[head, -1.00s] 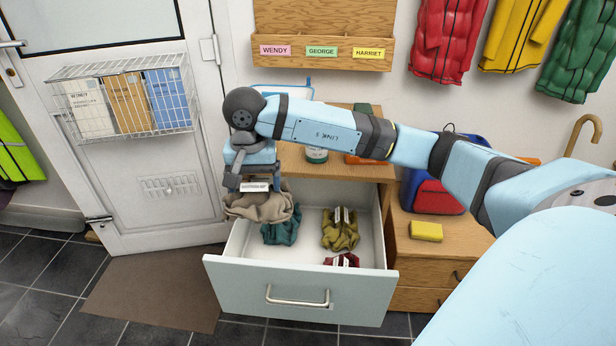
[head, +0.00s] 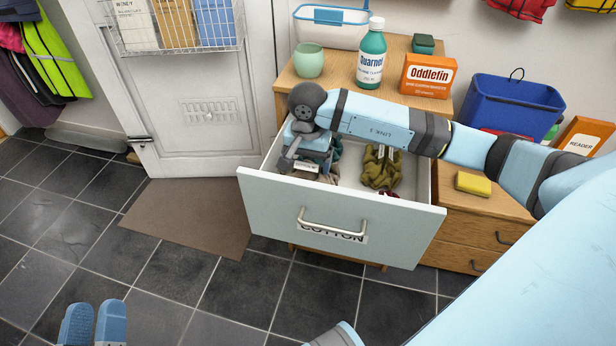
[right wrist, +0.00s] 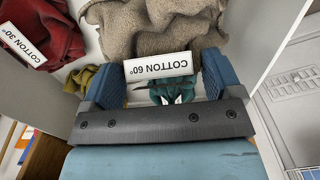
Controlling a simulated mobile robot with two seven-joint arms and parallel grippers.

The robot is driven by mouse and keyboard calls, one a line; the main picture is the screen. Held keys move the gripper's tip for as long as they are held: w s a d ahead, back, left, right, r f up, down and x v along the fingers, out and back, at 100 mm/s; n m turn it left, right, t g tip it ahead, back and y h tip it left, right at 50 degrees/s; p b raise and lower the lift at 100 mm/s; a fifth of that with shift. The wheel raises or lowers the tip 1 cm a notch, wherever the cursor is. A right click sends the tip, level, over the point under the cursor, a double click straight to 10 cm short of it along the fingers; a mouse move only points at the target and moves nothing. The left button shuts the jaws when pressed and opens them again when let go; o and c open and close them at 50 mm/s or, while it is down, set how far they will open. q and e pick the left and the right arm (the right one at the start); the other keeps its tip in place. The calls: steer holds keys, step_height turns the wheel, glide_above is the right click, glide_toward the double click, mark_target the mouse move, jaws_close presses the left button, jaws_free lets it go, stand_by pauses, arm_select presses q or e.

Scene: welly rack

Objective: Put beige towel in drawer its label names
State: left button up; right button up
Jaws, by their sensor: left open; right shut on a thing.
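The beige towel (right wrist: 140,32) carries a white tag reading "COTTON 60°" (right wrist: 158,68) in the right wrist view. My right gripper (head: 305,165) is shut on it, low inside the open drawer; the tag shows between its fingers (right wrist: 158,80). In the head view the gripper and the drawer front hide most of the towel. I cannot tell whether it touches the drawer floor. The drawer (head: 270,205) is pale, with a label under its handle reading "COTTON" (head: 333,232). My left gripper (head: 92,322) is open and empty over the floor at lower left.
An olive towel (head: 381,168) and a dark red one (right wrist: 42,35), tagged "COTTON 30°", lie in the drawer, with a teal one (right wrist: 172,92). A green bottle (head: 371,58), an orange box (head: 428,76) and a cup (head: 309,60) stand on top.

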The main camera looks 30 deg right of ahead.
mark_target(308, 171)
steer(key=shift+f, duration=0.7)
arm_select(q)
steer(key=shift+d+f+g+b, duration=0.15)
steer(key=shift+f+g+b, duration=0.15)
steer(key=shift+f+b, duration=0.4)
arm_select(e)
steer(key=shift+f, duration=1.55)
arm_select(q)
steer(key=shift+f, duration=0.1)
arm_select(e)
steer(key=shift+f, duration=0.2)
steer(key=o, duration=0.8)
steer(key=shift+r, duration=0.25)
step_height(308, 171, up, 6)
steer(key=shift+r+p, duration=0.2)
steer(key=shift+p, duration=1.05)
step_height(308, 171, up, 4)
steer(key=shift+r+p, duration=0.15)
steer(key=shift+p, duration=0.35)
arm_select(q)
steer(key=shift+w+a+f+g+y, duration=0.15)
steer(key=shift+a+f+g+y, duration=0.35)
steer(key=shift+a+f+y, duration=0.3)
arm_select(e)
steer(key=shift+r, duration=0.6)
